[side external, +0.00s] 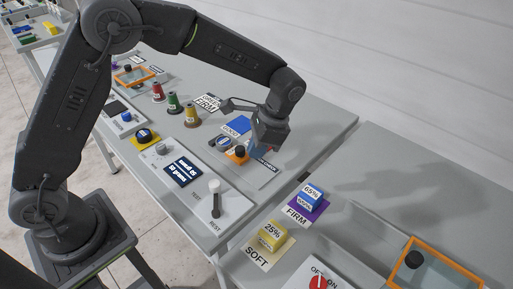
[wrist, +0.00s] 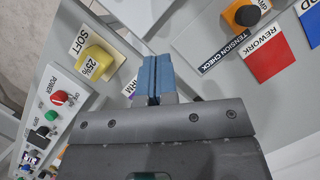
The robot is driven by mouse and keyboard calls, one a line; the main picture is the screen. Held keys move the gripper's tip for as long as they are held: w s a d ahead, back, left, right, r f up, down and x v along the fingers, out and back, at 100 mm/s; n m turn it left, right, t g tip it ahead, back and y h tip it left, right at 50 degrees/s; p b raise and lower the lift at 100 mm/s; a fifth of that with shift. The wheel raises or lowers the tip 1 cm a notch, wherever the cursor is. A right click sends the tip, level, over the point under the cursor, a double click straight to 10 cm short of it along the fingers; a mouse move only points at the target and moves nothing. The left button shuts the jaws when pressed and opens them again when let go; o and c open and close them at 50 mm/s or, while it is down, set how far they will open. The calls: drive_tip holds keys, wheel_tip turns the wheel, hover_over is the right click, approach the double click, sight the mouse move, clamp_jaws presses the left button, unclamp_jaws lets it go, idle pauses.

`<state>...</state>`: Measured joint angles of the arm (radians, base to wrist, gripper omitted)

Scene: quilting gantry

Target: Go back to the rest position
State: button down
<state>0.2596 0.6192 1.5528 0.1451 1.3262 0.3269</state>
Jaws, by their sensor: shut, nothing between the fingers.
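My gripper (side external: 258,147) hangs over the grey table in the side external view, near the orange block with a black knob (side external: 237,154) and the tension check card. From this angle I cannot tell its exact height or whether it touches anything. In the wrist view its two blue fingers (wrist: 157,77) lie side by side, closed, with nothing seen between them. My arm is bent at the elbow and reaches out over the table.
A yellow 25% block (side external: 272,236) sits on the SOFT card and a blue 65% block (side external: 310,196) on the FIRM card. Thread spools (side external: 174,103), a white-topped lever (side external: 214,187) and an orange-framed tray (side external: 440,266) stand around. A red REWORK card (wrist: 270,60) shows in the wrist view.

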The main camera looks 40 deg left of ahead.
drive_tip(key=s+a+r+n+t+h, duration=0.2)
drive_tip(key=s+a+r+n+t, duration=0.25)
drive_tip(key=s+r, duration=0.65)
drive_tip(key=s+a+r+n+t, duration=0.1)
drive_tip(key=s+a+r+t, duration=0.1)
drive_tip(key=s, duration=0.2)
drive_tip(key=s+a+r+n+t, duration=0.1)
drive_tip(key=s+r+n+t, duration=0.1)
drive_tip(key=s, duration=0.3)
drive_tip(key=shift+a+t+h, duration=0.3)
drive_tip(key=shift+a+t, duration=0.05)
drive_tip(key=shift+a, duration=0.05)
